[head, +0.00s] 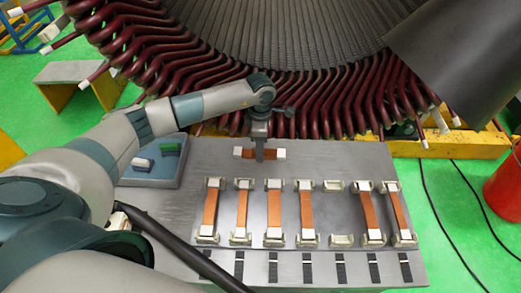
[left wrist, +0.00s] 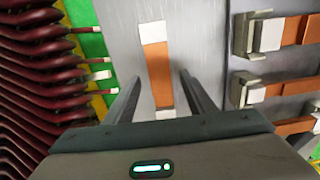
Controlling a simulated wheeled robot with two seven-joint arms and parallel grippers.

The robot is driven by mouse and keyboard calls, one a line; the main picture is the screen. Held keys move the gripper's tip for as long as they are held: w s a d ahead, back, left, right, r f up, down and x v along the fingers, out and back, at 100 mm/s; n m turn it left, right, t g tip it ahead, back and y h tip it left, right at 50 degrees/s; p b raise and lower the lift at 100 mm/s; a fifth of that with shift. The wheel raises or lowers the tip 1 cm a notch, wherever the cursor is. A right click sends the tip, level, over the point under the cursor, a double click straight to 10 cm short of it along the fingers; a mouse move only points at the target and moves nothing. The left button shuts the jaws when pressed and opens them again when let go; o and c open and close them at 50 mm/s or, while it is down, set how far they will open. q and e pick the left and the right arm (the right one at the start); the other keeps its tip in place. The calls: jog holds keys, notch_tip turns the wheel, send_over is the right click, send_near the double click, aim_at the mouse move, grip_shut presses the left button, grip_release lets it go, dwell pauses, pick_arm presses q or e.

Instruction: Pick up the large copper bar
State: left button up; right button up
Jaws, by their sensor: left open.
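A copper bar (head: 270,154) with white ends lies alone on the grey table, behind the row of bars in holders. In the left wrist view the same bar (left wrist: 159,75) lies between the two finger lines. My left gripper (head: 260,153) is over the middle of this bar, pointing down. In the left wrist view its two fingers (left wrist: 158,95) are apart, one on each side of the bar, with gaps to it. Whether the fingertips reach down to the table I cannot tell. My right gripper is not in view.
Several copper bars (head: 274,212) rest in pale holders in a row; one holder pair (head: 334,186) is empty. A blue-grey tray (head: 150,181) with small blocks stands left. The stator's dark red coils (head: 330,105) rise close behind the table.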

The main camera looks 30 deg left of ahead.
pick_arm(q)
jog(key=shift+f, duration=0.65)
jog(key=shift+r, duration=0.1)
grip_shut()
